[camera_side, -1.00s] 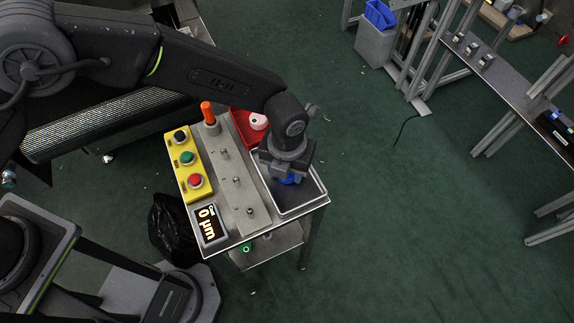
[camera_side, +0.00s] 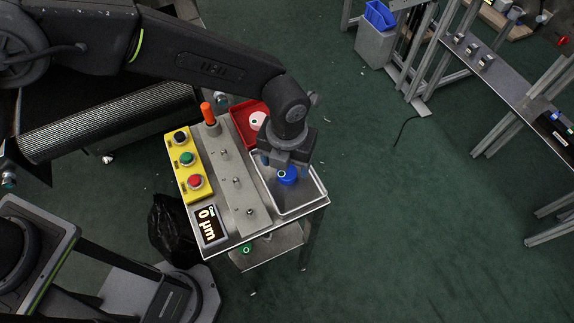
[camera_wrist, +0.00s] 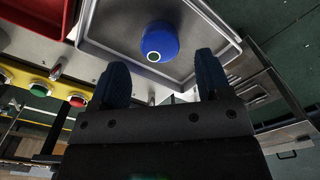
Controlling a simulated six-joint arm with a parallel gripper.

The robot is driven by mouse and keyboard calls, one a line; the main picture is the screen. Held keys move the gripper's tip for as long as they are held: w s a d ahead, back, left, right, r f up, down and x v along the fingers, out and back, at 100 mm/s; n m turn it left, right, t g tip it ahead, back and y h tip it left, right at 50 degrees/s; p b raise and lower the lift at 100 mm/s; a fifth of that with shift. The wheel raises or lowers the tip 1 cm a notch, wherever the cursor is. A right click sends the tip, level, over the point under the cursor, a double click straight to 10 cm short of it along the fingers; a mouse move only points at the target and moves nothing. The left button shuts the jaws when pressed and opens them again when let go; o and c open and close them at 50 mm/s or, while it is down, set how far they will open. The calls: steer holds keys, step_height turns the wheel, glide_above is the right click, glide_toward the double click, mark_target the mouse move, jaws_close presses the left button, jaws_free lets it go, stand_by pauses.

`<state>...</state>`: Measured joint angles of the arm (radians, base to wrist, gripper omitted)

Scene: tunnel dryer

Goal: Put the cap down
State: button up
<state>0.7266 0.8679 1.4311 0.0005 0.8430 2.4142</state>
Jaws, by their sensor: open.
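The blue cap (camera_side: 288,176) sits in the shallow grey tray (camera_side: 311,201) on the small metal table. My gripper (camera_side: 283,161) is just above and behind the cap in the side view, and its fingertips are partly hidden there. In the wrist view the cap (camera_wrist: 159,41) rests on the tray floor, apart from my gripper (camera_wrist: 160,75). The two dark blue fingers are spread, with nothing between them.
A red tray (camera_side: 240,116) with a white-and-pink round item (camera_side: 257,121) is behind the grey tray. A yellow button box (camera_side: 184,164), an orange-topped post (camera_side: 206,111), a metal plate with pegs (camera_side: 233,181) and a display (camera_side: 208,225) stand to the left.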

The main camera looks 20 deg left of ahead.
step_height(320, 180, up, 8)
steer(key=shift+r, duration=0.25)
steer(key=s+a+r+n+t+h, duration=0.1)
steer(key=a+r+n+t, duration=0.1)
steer(key=a+r+n, duration=1.55)
steer(key=s+a+n+t+y, duration=0.1)
steer(key=s+a+n+t, duration=0.2)
steer(key=s+a+n, duration=1.1)
steer(key=shift+s+a+f+n+t, duration=0.15)
steer(key=shift+a+f+n+t, duration=0.25)
steer(key=shift+a+n, duration=1.2)
steer(key=shift+d+n, duration=0.65)
steer(key=shift+d, duration=0.05)
